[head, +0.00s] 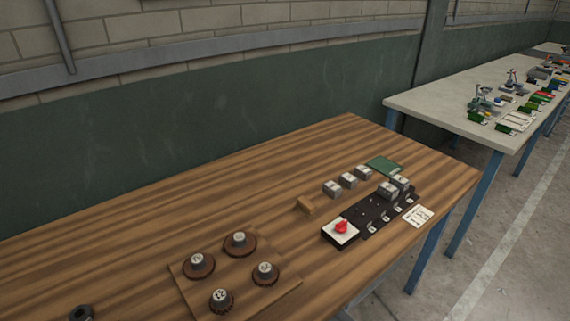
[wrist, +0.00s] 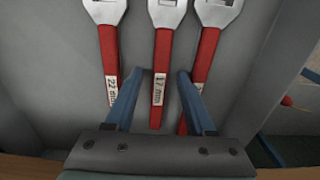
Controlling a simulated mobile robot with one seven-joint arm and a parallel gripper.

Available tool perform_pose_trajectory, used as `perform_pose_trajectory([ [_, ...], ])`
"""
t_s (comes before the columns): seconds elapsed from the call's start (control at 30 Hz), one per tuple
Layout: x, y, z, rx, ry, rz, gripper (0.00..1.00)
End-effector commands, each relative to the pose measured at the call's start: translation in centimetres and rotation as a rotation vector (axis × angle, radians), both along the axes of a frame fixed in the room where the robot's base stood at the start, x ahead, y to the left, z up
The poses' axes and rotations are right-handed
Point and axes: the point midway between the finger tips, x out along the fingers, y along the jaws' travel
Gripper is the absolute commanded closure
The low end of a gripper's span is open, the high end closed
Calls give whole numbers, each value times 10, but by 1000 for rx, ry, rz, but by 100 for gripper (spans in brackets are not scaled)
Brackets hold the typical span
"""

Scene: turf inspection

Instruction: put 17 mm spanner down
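The 17 mm spanner (wrist: 162,52) has a red handle, a pale label reading "17 mm" and a silver head. It shows in the wrist view against a grey surface, between two other spanners. My gripper (wrist: 160,74) is open, with a blue finger on each side of the red handle. Gaps show between the handle and both fingers. Whether the handle lies at the fingers' depth I cannot tell. The head view shows neither my gripper nor the spanner.
A spanner labelled "22 mm" (wrist: 107,48) lies at left and another red-handled spanner (wrist: 207,50) at right, its lower handle partly behind my right finger. A grey wall (wrist: 268,65) rises at right. The head view shows a wooden workbench (head: 130,235) with parts.

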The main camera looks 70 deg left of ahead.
Motion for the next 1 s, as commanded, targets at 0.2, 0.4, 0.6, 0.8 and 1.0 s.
perform_pose_trajectory([
  [0.2, 0, 0, 1, 0, 0, 0, 46],
  [0.4, 1, 1, 19, 2, -1, 0, 46],
  [0.6, 1, 1, 63, 4, -4, -1, 46],
  [0.8, 1, 1, 101, 3, -2, 0, 46],
  [1.0, 1, 0, 121, 1, -1, 0, 46],
])
